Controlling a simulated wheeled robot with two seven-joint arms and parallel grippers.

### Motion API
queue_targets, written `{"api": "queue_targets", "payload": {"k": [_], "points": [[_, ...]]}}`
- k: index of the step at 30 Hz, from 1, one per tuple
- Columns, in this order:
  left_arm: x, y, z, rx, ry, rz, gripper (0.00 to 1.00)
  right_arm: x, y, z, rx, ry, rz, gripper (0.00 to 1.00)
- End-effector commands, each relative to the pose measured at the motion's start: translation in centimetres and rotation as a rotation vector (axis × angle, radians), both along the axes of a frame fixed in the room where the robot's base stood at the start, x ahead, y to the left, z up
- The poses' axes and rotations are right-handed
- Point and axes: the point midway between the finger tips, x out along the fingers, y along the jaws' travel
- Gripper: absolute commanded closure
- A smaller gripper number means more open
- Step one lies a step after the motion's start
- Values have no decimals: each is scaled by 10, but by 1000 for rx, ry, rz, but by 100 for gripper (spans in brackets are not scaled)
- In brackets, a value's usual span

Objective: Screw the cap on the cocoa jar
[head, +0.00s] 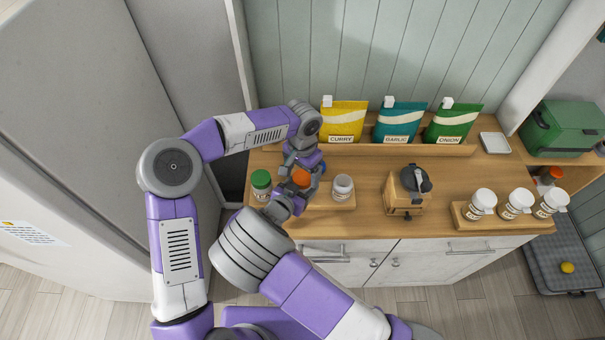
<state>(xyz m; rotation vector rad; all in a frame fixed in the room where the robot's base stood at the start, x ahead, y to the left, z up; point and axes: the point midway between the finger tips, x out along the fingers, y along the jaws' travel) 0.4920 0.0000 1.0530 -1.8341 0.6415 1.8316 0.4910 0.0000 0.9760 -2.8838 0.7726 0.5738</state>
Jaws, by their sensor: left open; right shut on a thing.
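My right gripper (288,200) comes from the front and is shut low, seemingly on the jar's body. My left gripper (301,164) is open, coming from behind, close to the orange cap. No cocoa label is readable.
A green-capped jar (261,183) stands left of my grippers, and a pale-topped jar (342,186) close on the right.

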Motion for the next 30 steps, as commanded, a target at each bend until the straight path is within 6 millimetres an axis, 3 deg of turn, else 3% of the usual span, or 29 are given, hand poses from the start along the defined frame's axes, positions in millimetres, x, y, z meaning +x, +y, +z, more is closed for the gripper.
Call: {"api": "queue_targets", "payload": {"k": [6,14,18,26,30], "points": [[0,0,23,1,-1,0,16,0,1,0,1,1,1,100],[0,0,25,0,0,-1,16,0,1,0,1,1,1,100],[0,0,25,0,0,-1,0,0,1,0,1,1,1,100],[0,0,28,-1,-1,-1,0,0,1,0,1,1,1,100],[1,0,45,0,-4,1,0,0,1,0,1,1,1,100]]}}
